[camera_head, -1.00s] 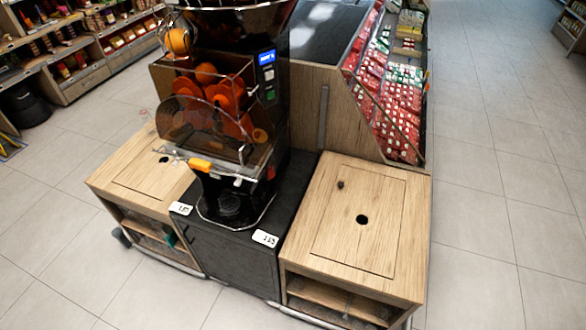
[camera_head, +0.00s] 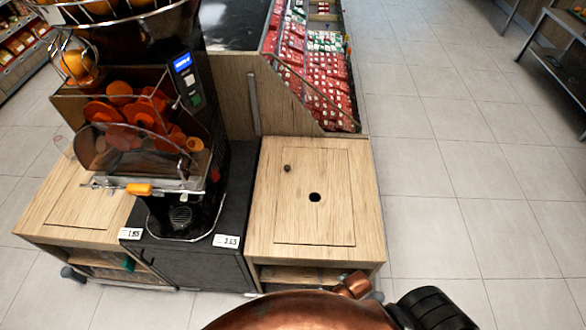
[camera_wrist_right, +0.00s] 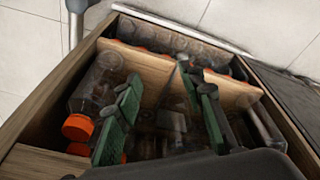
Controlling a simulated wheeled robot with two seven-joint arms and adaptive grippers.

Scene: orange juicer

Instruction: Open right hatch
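The right hatch (camera_head: 325,220) is a flat wooden panel with a round dark hole (camera_head: 315,197) in the top of the right wooden cabinet (camera_head: 368,195). It lies shut, level with the top. A small dark knob (camera_head: 287,168) sits near its far left corner. My right gripper (camera_wrist_right: 168,88) shows in the right wrist view as two green and dark fingers spread apart, with nothing clearly held between them. Behind them is a wooden compartment (camera_wrist_right: 45,110) with clear bottles and orange caps (camera_wrist_right: 78,127). The right gripper is hidden in the head view. My left gripper is not in view.
The juicer (camera_head: 150,120) stands on a dark cabinet (camera_head: 190,262) left of the right cabinet. Another wooden cabinet (camera_head: 80,205) is farther left. A display of red packs (camera_head: 315,75) stands behind the right cabinet. The tiled floor (camera_head: 450,190) on the right is clear.

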